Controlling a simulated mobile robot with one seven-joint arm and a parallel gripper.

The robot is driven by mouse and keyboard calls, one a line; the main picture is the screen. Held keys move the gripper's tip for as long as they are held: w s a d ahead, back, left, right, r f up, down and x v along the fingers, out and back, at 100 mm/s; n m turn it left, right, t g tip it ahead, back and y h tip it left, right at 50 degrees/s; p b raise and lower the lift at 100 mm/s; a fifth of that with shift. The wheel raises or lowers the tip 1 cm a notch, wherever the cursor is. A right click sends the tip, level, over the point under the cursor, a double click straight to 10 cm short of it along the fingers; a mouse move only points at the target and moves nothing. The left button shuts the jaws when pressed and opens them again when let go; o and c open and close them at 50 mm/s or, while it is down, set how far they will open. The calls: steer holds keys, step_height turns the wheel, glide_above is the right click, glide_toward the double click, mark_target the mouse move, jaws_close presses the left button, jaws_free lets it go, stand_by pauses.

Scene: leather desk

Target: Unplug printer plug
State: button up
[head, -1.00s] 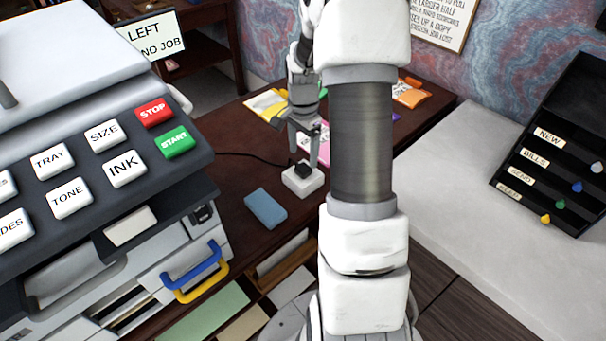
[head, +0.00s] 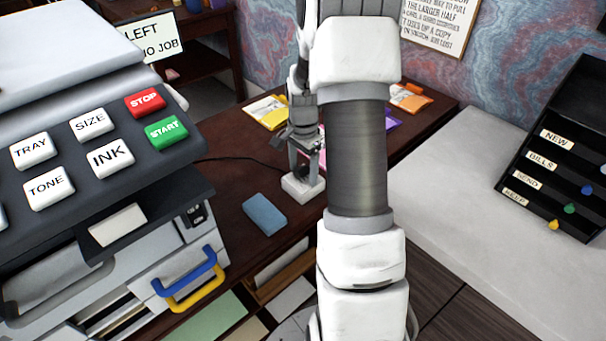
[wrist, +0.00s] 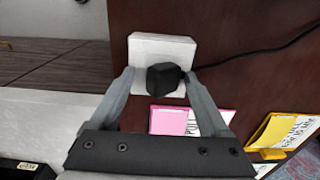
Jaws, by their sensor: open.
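The black printer plug (wrist: 164,79) sits on the white socket block (wrist: 161,46) in the wrist view, with its black cord (wrist: 255,56) running off to the right. My gripper (wrist: 158,73) is open, with one finger on each side of the plug. A gap shows on the left of the plug; the right finger is close to it, and I cannot tell whether they touch. In the head view my gripper (head: 306,172) is low over the socket block (head: 302,188), and its fingers mostly hide the plug.
A large printer (head: 110,210) with labelled buttons stands at left. A blue pad (head: 264,214) lies just in front of the socket block. Yellow (head: 268,112) and orange (head: 409,98) packets lie farther back. A black rack (head: 560,150) stands on the pale surface at right.

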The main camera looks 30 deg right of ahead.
mark_target(302, 167)
steer(key=shift+w+a+f, duration=0.1)
steer(key=shift+w+a, duration=0.05)
steer(key=shift+w, duration=0.1)
stand_by(0.7)
steer(key=shift+s, duration=0.1)
jaws_close()
stand_by(0.4)
steer(key=shift+r+p, duration=2.3)
steer(key=shift+r, duration=0.8)
